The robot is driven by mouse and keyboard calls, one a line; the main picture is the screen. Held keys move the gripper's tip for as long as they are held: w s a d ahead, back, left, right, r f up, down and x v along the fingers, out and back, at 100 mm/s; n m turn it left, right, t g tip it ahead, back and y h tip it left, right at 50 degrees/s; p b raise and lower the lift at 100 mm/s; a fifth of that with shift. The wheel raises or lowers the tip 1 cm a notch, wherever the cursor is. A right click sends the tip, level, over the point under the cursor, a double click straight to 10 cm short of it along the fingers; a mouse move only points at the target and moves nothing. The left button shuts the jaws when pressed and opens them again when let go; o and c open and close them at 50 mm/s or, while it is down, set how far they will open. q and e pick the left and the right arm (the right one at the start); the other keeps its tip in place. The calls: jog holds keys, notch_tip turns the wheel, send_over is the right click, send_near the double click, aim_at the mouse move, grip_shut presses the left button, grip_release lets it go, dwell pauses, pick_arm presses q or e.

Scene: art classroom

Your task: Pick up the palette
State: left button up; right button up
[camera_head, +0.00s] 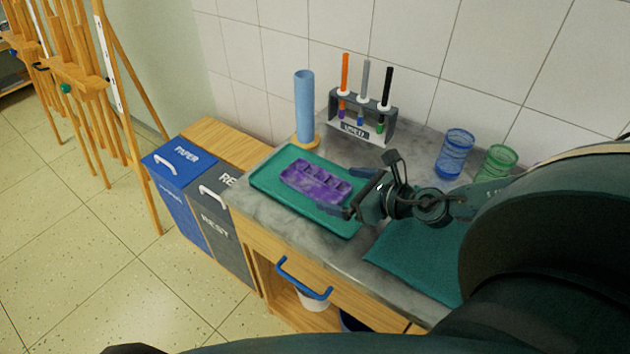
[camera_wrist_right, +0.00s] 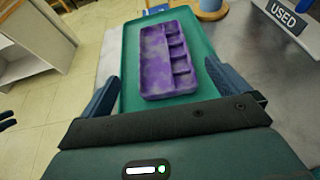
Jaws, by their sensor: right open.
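The purple, marbled palette (camera_head: 312,180) lies flat on a green tray (camera_head: 268,187) on the grey counter. It has a row of small wells along one long side. In the right wrist view the palette (camera_wrist_right: 165,60) is in front of my right gripper (camera_wrist_right: 162,76), framed between the two blue fingers. The gripper is open and empty. In the head view my right gripper (camera_head: 345,190) is at the palette's right end, over the tray; I cannot tell its exact height.
A blue cylinder (camera_head: 304,105) and a brush rack (camera_head: 360,120) stand behind the tray. Blue and green mesh cups (camera_head: 455,153) stand at the back right. A green mat (camera_head: 420,252) lies right of the tray. Bins (camera_head: 185,190) stand left of the counter.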

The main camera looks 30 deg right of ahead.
aim_at(312, 182)
jog(key=shift+d+f+p+x, duration=0.15)
jog(key=shift+p+x, duration=0.15)
jog(key=shift+x, duration=1.15)
jog(key=shift+d+f+p+x, duration=0.1)
jog(key=shift+p+x, duration=0.2)
jog(key=shift+x, duration=1.1)
jog(key=shift+c, duration=0.2)
jog(key=c, duration=1)
